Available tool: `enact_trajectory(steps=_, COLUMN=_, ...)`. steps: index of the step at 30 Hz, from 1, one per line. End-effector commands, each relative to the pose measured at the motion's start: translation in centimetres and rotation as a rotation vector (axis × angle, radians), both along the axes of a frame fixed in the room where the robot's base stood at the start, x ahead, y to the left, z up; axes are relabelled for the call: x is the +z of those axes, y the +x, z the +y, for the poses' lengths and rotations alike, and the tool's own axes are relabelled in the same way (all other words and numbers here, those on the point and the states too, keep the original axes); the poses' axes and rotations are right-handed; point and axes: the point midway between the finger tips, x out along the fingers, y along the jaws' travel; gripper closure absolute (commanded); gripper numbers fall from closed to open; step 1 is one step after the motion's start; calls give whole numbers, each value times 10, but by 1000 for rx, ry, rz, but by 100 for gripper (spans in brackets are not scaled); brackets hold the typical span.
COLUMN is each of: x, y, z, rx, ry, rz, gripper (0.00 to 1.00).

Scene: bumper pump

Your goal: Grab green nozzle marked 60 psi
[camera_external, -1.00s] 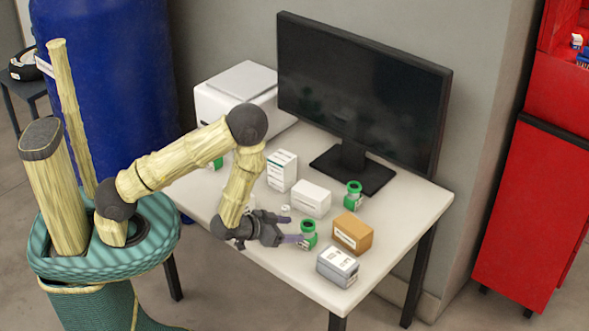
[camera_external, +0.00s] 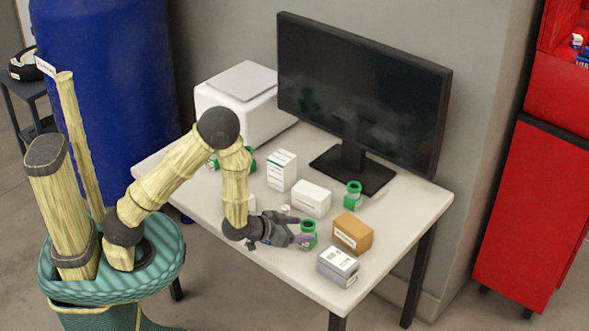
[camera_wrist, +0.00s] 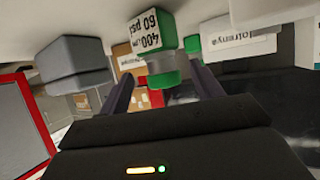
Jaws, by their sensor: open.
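The green nozzle (camera_external: 308,228) stands on the white table near its front edge. In the wrist view, which looks upside down, the nozzle (camera_wrist: 150,38) shows a white label reading "400" and "60 psi". My gripper (camera_external: 304,239) is open, low over the table, with its fingers reaching to the nozzle and partly hiding it. In the wrist view the fingers of my gripper (camera_wrist: 162,82) appear on both sides of the nozzle, with visible space between them. I cannot tell whether either finger touches it.
A brown box (camera_external: 352,233) and a grey box (camera_external: 338,266) stand close to the right. White boxes (camera_external: 311,199) (camera_external: 282,171) stand behind. Another green nozzle (camera_external: 353,195) is near the monitor (camera_external: 360,95). A white machine (camera_external: 240,105) stands at the back left.

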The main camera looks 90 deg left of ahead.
Motion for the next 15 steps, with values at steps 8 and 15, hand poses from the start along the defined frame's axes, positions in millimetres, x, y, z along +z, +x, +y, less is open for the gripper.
enact_trajectory(steps=8, x=0, y=2, z=1, rx=0, ry=0, rz=1, gripper=35)
enact_trajectory(steps=15, x=-5, y=11, z=6, rx=1, ry=0, rz=0, gripper=35)
